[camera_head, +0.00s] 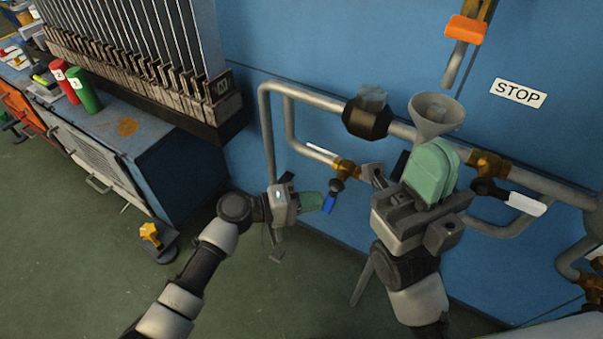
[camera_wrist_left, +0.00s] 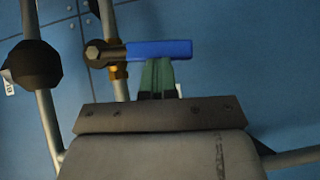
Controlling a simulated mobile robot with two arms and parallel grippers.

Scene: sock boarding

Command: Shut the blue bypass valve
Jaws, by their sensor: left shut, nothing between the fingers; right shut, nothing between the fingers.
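The blue valve handle (camera_head: 329,204) points down from its dark hub, below the brass valve body (camera_head: 345,167) on the lower pipe. In the left wrist view the blue handle (camera_wrist_left: 160,49) lies crosswise to the pipe. My left gripper (camera_head: 312,202) is shut and empty, with its green fingertips just left of the handle. In the left wrist view the fingertips (camera_wrist_left: 157,76) end at the handle's lower edge; I cannot tell if they touch it. My right gripper (camera_head: 432,165) is shut and empty, nearer the camera, and hides part of the pipes.
A white-handled valve (camera_head: 525,204) and a grey funnel (camera_head: 436,113) are on the right pipework. An orange-handled valve (camera_head: 465,29) is above. A STOP label (camera_head: 518,93) is on the blue wall. A workbench (camera_head: 155,150) stands at left. The green floor (camera_head: 60,240) is mostly clear.

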